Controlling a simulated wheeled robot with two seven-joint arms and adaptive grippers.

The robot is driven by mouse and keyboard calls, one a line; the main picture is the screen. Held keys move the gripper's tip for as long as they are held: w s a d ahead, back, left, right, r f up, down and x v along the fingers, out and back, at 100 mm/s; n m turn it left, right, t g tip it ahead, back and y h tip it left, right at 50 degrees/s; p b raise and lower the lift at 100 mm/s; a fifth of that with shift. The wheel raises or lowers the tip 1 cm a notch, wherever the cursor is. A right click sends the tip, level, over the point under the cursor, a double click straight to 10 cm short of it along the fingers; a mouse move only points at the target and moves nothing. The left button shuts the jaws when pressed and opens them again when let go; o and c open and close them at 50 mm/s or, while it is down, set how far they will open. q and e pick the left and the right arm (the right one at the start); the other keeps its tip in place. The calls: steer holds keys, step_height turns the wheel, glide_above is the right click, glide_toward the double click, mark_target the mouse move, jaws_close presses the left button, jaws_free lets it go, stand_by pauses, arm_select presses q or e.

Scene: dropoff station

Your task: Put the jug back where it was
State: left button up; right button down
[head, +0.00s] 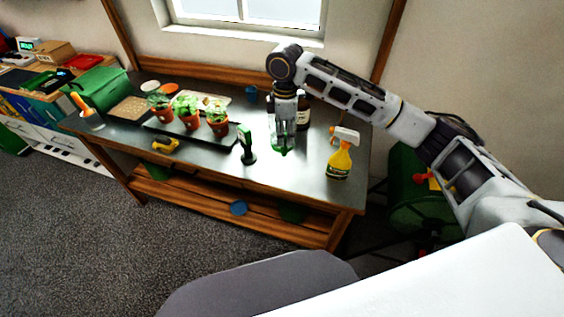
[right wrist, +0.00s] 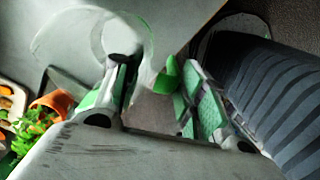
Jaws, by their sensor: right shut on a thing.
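My right gripper (head: 284,126) points down over the right half of the metal-topped bench (head: 215,157). It is shut on the jug (head: 282,151), which is mostly hidden behind the fingers; some green shows at its bottom, at the bench top. I cannot tell whether it touches the bench. In the right wrist view the jug (right wrist: 148,48) looks clear, with a round outline and a green part between the green-padded fingers (right wrist: 155,100). My left gripper is not in view.
A yellow spray bottle (head: 340,160) stands right of the gripper, a brown bottle (head: 304,112) behind it. A green upright device (head: 246,146) stands close on the left. Potted plants (head: 189,120) sit on a black tray (head: 170,134). A blue cup (head: 251,95) stands at the back.

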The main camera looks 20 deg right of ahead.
steer(key=shift+w+f, duration=0.1)
steer(key=shift+f, duration=2.4)
steer(key=shift+f+p, duration=0.3)
steer(key=shift+f, duration=2.2)
steer(key=c, duration=0.9)
jaws_free()
steer(key=shift+o, duration=0.2)
steer(key=shift+r+b, duration=0.4)
steer(key=shift+r, duration=5.6)
steer(key=shift+a+f, duration=0.1)
